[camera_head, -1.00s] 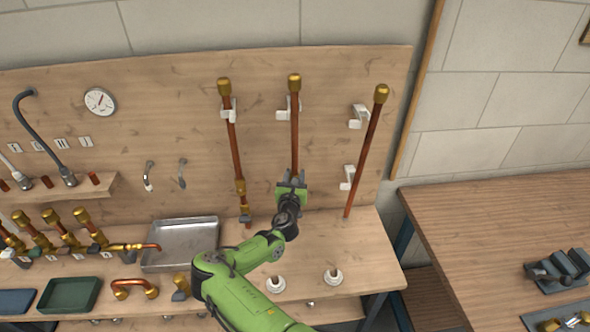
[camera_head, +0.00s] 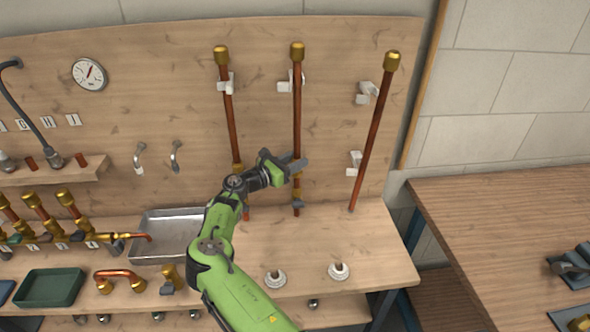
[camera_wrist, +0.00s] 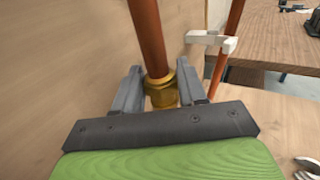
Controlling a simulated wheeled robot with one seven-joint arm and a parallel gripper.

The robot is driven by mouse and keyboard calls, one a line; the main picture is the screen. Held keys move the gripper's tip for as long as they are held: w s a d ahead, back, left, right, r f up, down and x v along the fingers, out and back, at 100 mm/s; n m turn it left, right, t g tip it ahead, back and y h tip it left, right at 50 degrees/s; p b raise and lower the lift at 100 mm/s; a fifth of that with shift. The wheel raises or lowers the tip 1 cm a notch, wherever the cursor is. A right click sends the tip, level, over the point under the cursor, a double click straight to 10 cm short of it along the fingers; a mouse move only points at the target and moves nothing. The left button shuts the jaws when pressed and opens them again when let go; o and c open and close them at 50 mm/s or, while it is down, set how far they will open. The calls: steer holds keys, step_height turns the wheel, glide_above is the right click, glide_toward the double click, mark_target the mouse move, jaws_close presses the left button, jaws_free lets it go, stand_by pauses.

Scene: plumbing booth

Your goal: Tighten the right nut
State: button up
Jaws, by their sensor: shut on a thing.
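A brass nut (camera_wrist: 162,92) sits on the middle copper pipe (camera_head: 297,115), which stands upright against the wooden back panel. My gripper (camera_head: 296,164) reaches the pipe from the left, low on it. In the wrist view its grey jaws (camera_wrist: 160,95) stand on both sides of the nut and are shut on it. The left copper pipe (camera_head: 231,125) also has a brass nut (camera_head: 237,168) low down, partly behind my arm. Jaws and arm partly hide the held nut in the head view.
A leaning copper pipe (camera_head: 372,135) stands at the right. Two white flanged stubs (camera_head: 338,271) stand on the bench front. A metal tray (camera_head: 165,222) lies left of my arm. The bench right of the gripper is mostly clear.

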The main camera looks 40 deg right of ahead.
steer(key=shift+m+g, duration=0.3)
steer(key=shift+g, duration=0.2)
steer(key=o, duration=1)
steer(key=shift+d, duration=0.1)
steer(key=a, duration=0.5)
steer(key=w+a, duration=0.1)
steer(key=a, duration=0.9)
steer(key=shift+w+a, duration=0.25)
steer(key=shift+a, duration=0.15)
